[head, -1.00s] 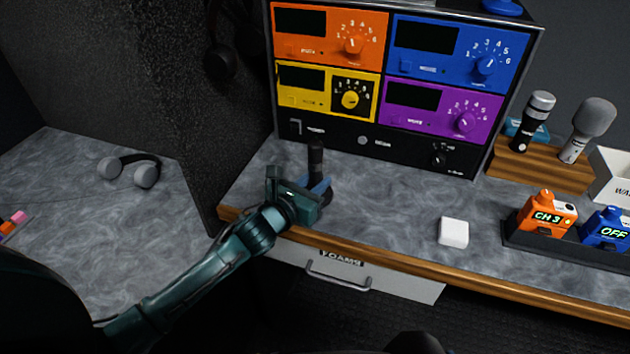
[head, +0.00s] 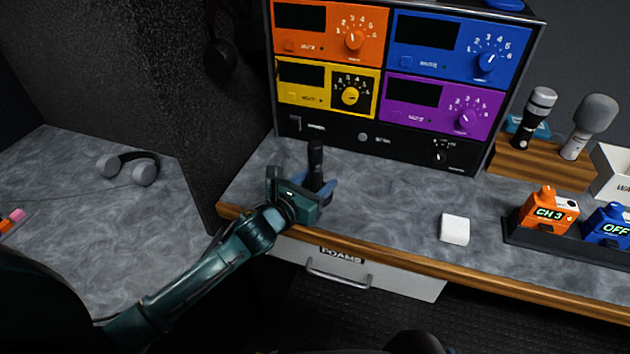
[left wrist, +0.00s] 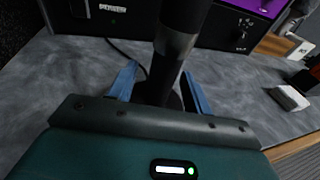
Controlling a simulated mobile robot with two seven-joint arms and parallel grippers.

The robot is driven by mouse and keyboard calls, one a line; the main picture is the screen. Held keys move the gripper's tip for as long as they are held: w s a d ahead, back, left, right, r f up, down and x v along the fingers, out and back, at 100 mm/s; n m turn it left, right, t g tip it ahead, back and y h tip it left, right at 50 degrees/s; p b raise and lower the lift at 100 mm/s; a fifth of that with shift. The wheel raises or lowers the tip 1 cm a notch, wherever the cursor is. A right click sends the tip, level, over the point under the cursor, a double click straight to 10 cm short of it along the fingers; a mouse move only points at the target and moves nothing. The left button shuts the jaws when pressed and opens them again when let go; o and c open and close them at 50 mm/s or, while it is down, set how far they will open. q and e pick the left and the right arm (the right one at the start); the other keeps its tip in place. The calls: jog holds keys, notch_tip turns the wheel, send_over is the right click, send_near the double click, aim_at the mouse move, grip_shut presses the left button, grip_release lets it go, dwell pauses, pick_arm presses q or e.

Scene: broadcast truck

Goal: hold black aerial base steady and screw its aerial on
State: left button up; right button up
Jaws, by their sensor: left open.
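The black aerial (head: 316,160) stands upright on the grey counter, in front of the rack. In the left wrist view its dark post (left wrist: 178,45) rises between my fingers, with a lighter grey band partway up and a round dark foot below. My left gripper (head: 319,187) is open, its blue fingers one on each side of the lower post; in the left wrist view the fingers (left wrist: 158,88) show gaps beside the post. Whether the aerial and its base are separate pieces is hard to tell. My right gripper is not in view.
A rack with orange, blue, yellow and purple units (head: 430,95) stands close behind. A white block (head: 454,229) lies to the right. Beyond it are a dark charging tray (head: 520,235) with belt packs and microphones (head: 574,150) on wood. The counter between is clear.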

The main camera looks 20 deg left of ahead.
pick_arm(q)
jog(key=shift+f, duration=0.1)
jog(key=shift+s, duration=0.15)
jog(key=b+v, duration=0.1)
jog(key=v, duration=1.2)
jog(key=shift+a, duration=0.1)
jog(key=s+d+f+m+g+p, duration=0.1)
jog(key=s+f+m, duration=0.3)
jog(key=m, duration=0.8)
jog(key=s+d+f+m+g, duration=0.2)
jog(key=s+f+m, duration=0.2)
jog(key=m, duration=0.8)
jog(key=s+d+f+m+g+y+p, duration=0.1)
jog(key=s+f+m, duration=0.4)
jog(key=m, duration=0.6)
jog(key=shift+d+m+g+p, duration=0.4)
jog(key=shift+d+g, duration=0.1)
jog(key=shift+d, duration=0.25)
